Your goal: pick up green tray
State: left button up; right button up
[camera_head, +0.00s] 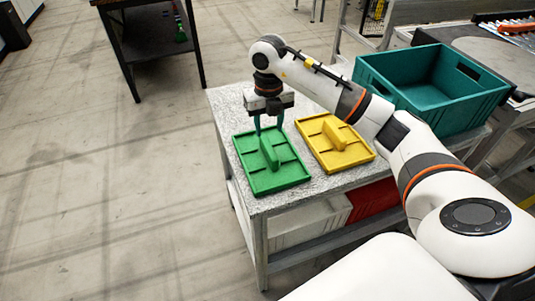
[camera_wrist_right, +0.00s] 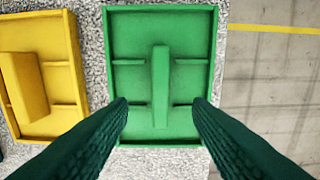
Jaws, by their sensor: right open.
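The green tray (camera_head: 258,176) lies flat on the speckled table top, near its left edge, with a raised bar as a handle along its middle. My right gripper (camera_head: 268,127) is over the far part of the green tray, fingers pointing down. In the right wrist view the tray (camera_wrist_right: 130,40) is ahead between the two dark green fingers (camera_wrist_right: 160,108). They are open, one on each side of the tray's handle (camera_wrist_right: 160,85), and nothing is between them touching it. My left gripper is not in view.
A yellow tray (camera_head: 352,159) lies just right of the green one, also in the wrist view (camera_wrist_right: 60,116). A teal crate (camera_head: 430,103) stands at the table's back right. A white bin (camera_head: 310,222) and a red bin (camera_head: 374,203) are on the shelf below. A dark table (camera_head: 120,48) stands behind.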

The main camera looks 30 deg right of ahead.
aim_at(269, 147)
notch_tip(269, 147, down, 4)
jog(key=shift+r, duration=0.2)
notch_tip(269, 147, down, 5)
jog(key=shift+r+p, duration=0.1)
jog(key=shift+p, duration=0.75)
jog(key=shift+f, duration=0.35)
jog(key=shift+c, duration=0.5)
grip_shut()
